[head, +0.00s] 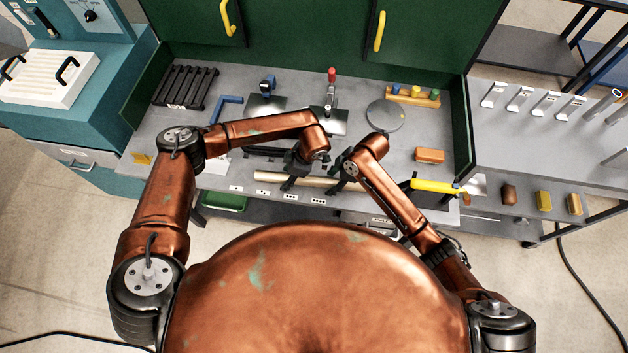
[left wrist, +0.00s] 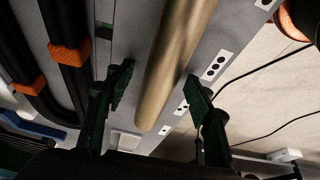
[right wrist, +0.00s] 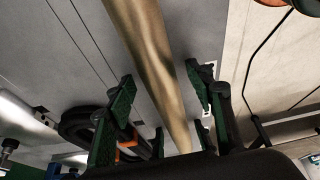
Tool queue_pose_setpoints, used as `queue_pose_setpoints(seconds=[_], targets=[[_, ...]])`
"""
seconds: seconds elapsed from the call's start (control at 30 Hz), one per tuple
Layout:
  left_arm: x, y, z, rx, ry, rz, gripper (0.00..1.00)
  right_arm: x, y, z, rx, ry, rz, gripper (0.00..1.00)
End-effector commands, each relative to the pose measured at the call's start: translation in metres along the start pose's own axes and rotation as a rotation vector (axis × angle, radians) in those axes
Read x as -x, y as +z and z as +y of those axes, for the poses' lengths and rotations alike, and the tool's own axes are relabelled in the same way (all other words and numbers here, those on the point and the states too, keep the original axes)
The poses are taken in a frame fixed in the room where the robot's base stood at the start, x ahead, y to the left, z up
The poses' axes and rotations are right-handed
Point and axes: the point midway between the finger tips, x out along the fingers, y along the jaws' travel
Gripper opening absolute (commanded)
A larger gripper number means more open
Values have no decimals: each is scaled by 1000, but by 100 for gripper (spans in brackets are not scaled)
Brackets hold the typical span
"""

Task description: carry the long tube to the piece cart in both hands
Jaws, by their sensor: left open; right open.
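The long tube (head: 318,182) is a tan, brass-like rod lying along the front edge of the grey workbench. My left gripper (head: 290,180) is open over its left part. In the left wrist view the tube (left wrist: 176,60) passes between the spread fingers (left wrist: 158,90). My right gripper (head: 342,182) is open over its right part. In the right wrist view the tube (right wrist: 150,50) runs between the open fingers (right wrist: 164,88). Neither gripper is closed on it. A grey cart-like table (head: 560,135) stands at the right; I cannot tell if it is the piece cart.
Black bars with orange clips (left wrist: 70,55) lie just behind the tube. The workbench (head: 235,85) also holds a black rack (head: 185,87), a red-topped clamp (head: 331,90), a round plate (head: 385,115) and an orange block (head: 430,155). A yellow-handled tool (head: 435,186) lies right of my right gripper.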

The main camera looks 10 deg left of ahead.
Motion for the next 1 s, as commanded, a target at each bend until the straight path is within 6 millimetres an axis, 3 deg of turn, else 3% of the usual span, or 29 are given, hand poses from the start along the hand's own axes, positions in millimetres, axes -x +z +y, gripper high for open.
queue_pose_setpoints(seconds=[0.7,1.0], targets=[[0,0,0,0,0,0,0,0,0,0,0,0,0,0],[0,0,0,0,0,0,0,0,0,0,0,0,0,0]])
